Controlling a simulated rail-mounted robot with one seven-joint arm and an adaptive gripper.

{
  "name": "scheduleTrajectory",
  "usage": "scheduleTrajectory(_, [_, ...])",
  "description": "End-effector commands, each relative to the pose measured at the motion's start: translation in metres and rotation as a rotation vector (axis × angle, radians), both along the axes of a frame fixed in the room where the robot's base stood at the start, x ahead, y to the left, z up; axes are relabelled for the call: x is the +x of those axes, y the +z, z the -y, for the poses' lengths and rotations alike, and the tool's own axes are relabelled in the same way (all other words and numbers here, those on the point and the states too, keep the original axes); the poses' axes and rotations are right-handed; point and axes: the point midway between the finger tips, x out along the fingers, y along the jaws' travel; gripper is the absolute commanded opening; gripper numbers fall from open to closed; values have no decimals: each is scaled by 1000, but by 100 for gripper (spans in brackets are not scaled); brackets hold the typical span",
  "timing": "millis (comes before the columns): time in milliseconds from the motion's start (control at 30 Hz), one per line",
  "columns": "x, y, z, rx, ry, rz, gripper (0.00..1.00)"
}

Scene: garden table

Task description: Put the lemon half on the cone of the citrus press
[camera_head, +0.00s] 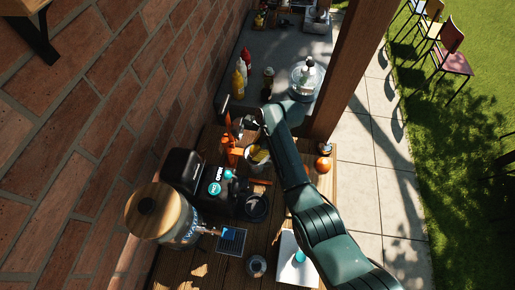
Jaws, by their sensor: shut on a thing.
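My gripper (253,145) hangs below the dark green wrist over the middle of the wooden table. It is shut on a small yellow piece, which looks like the lemon half (259,156). The fingers are small and partly in shadow. A pale rounded shape lies close around and under the yellow piece. It may be the citrus press, but I cannot make out its cone. I cannot tell whether the lemon half touches it or is held above it.
Orange items (231,147) stand close left of the gripper. A black appliance (181,168) and a wooden-lidded jar (154,208) stand further left. A dark round dish (256,207) lies nearer. An orange fruit (324,164) sits right of my arm. A glass vessel (303,82) stands behind.

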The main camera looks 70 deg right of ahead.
Motion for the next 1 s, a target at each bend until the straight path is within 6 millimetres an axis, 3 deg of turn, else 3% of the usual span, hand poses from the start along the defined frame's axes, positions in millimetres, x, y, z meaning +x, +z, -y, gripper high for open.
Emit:
scheduleTrajectory(233, [0,-2,0,-1,0,0,14])
scheduleTrajectory(267, [0,-2,0,-1,0,0,52])
scheduleTrajectory(367, [0,-1,0,-1,1,0,69])
scheduleTrajectory(733, [-1,6,2,-3,-1,3,69])
scheduleTrajectory(1000, [-24,63,9,-6,-2,4,69])
